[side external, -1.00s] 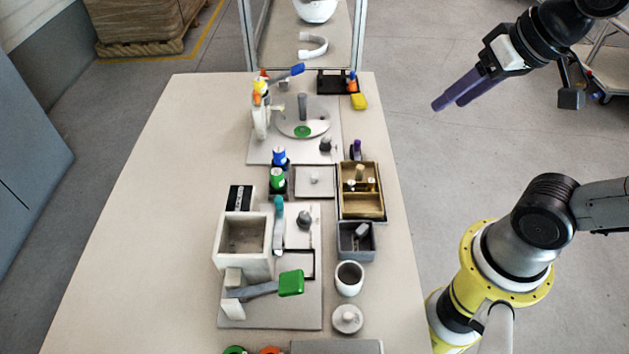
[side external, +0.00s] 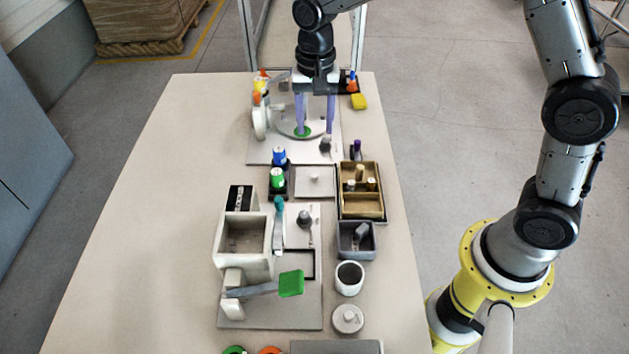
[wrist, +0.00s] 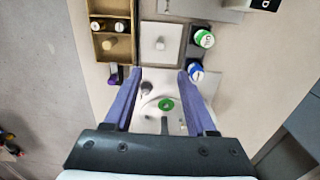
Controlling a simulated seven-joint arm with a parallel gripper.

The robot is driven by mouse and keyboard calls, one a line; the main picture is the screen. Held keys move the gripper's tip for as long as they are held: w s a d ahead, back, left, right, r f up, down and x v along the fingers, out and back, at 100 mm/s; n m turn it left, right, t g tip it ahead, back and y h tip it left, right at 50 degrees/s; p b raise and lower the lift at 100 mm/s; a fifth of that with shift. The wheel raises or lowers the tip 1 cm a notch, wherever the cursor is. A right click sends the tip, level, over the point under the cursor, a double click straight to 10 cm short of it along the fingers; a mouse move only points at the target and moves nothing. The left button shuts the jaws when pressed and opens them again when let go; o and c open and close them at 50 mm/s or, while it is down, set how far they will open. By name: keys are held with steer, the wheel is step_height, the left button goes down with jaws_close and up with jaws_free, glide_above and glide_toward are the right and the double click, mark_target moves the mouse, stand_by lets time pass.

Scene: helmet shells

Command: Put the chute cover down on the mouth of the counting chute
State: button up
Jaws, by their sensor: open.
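A pale square plate with a small knob (side external: 314,176), which looks like the chute cover, lies flat near the table's middle. It also shows in the wrist view (wrist: 160,43), beyond my fingertips. The pale box with a square open top (side external: 221,245), which looks like the counting chute, stands nearer the camera, to the left; its mouth is uncovered. My gripper (side external: 315,128) points down over the far station with the round grey disc (side external: 318,127). Its two purple fingers are apart with nothing between them. In the wrist view my gripper (wrist: 160,75) is apart from the plate.
A blue-capped and a green-capped bottle (side external: 277,178) stand left of the plate. A wooden divided tray (side external: 376,208) is at its right. A green-ended lever (side external: 291,283) sits before the box. A white cup (side external: 349,277) and round lid (side external: 347,318) are near. The table's left side is clear.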

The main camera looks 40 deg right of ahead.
mark_target(314, 174)
steer(key=f, duration=1.4)
steer(key=shift+s+a, duration=0.15)
steer(key=shift+a, duration=0.05)
jaws_close()
